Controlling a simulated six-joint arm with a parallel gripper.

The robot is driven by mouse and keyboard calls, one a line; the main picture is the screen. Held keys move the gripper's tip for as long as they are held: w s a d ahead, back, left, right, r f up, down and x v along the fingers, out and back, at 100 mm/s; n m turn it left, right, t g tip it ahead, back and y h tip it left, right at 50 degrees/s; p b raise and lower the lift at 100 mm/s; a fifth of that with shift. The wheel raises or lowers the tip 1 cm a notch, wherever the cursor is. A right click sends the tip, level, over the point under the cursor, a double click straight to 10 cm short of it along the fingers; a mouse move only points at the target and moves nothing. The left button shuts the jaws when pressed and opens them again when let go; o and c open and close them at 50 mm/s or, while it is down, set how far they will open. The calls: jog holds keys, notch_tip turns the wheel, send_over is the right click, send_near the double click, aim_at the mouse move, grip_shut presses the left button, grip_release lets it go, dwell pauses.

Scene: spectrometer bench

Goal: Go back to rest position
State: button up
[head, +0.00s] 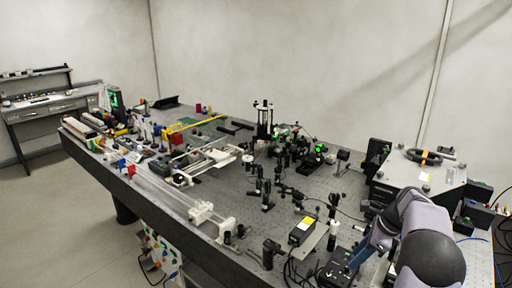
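My arm (432,258) is at the lower right, over the near right part of the optical bench (290,200). Its grey-purple links bend down toward the bench, and a bluish part reaches left beside a dark boxy shape at the bench surface. I cannot make out the fingertips of my gripper there, or whether it holds anything. The dark shapes around it blend together.
A yellow-topped box (302,230) and upright optical posts stand left of my arm. A raised grey platform (420,172) with an orange-and-black item is behind it. A white rail assembly (205,212) runs along the front left. Cables lie near the right edge.

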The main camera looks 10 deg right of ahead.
jog(key=s+a+n+g, duration=0.1)
jog(key=s+a+n, duration=0.4)
jog(key=a, duration=0.4)
jog(key=s+a+f+n+g+h, duration=0.1)
jog(key=s+a+f+n+h, duration=0.1)
jog(key=s+a+n, duration=0.7)
jog(key=s+a+f+n+g+h, duration=0.15)
jog(key=s+a+n, duration=0.35)
jog(key=s+n, duration=0.65)
notch_tip(320, 180, down, 12)
jog(key=b, duration=1.2)
jog(key=shift+s+d+f+t, duration=0.2)
jog(key=shift+s+t, duration=0.15)
jog(key=shift+s, duration=0.1)
jog(key=shift+o, duration=0.4)
